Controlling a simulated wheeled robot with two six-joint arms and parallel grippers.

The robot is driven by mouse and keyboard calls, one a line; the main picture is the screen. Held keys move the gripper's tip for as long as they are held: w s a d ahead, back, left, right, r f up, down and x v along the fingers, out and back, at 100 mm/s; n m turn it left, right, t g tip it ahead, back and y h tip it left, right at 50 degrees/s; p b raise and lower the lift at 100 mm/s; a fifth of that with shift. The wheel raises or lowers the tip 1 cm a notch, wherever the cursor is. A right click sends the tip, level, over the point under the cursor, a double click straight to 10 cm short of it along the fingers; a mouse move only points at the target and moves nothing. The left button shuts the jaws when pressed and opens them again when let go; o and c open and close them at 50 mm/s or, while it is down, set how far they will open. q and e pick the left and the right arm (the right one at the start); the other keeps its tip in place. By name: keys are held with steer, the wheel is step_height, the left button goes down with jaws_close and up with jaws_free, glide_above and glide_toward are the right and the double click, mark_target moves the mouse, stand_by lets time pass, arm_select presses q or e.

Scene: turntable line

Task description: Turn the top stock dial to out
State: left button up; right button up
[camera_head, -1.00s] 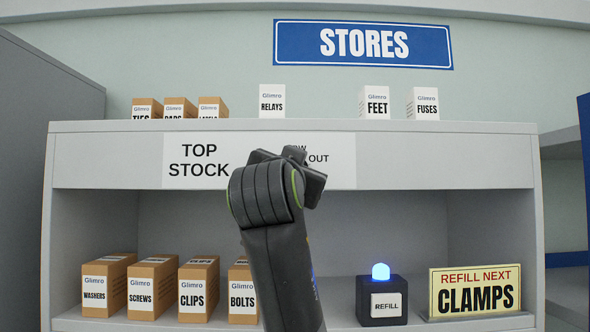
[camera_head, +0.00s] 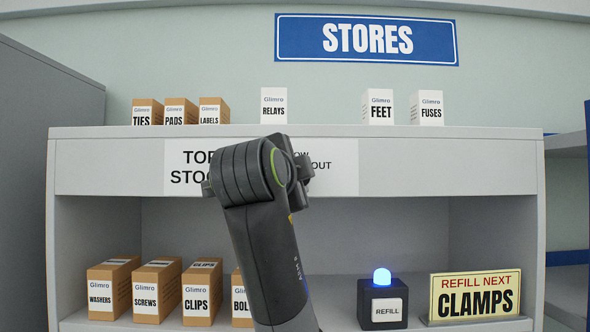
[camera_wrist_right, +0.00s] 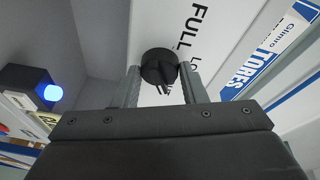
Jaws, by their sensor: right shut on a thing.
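The top stock dial (camera_wrist_right: 156,66) is a black round knob with a raised grip bar, seen in the right wrist view on a white label plate (camera_wrist_right: 201,42) printed FULL and LO. My right gripper (camera_wrist_right: 160,74) has its two fingers on either side of the dial's front and is shut on it. I cannot tell exactly which mark the dial points to. In the head view my right arm's wrist covers the dial and part of the TOP STOCK label (camera_head: 335,178), where OUT shows at the right. My left gripper is not in view.
The grey shelf unit (camera_head: 450,160) carries small boxes on top, including RELAYS (camera_head: 274,106). Below are several brown boxes, CLIPS (camera_head: 202,292) among them, a dark REFILL block (camera_head: 383,303) with a lit blue lamp, and a CLAMPS sign (camera_head: 475,294). The space before the upper right panel is clear.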

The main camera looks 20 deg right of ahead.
steer(key=shift+m, duration=0.7)
steer(key=shift+p, duration=0.3)
steer(key=shift+c, duration=0.2)
steer(key=o, duration=1)
steer(key=shift+y, duration=0.3)
steer(key=b+v, duration=0.2)
steer(key=v, duration=1.5)
steer(key=shift+a+b, duration=0.15)
steer(key=shift+b, duration=0.15)
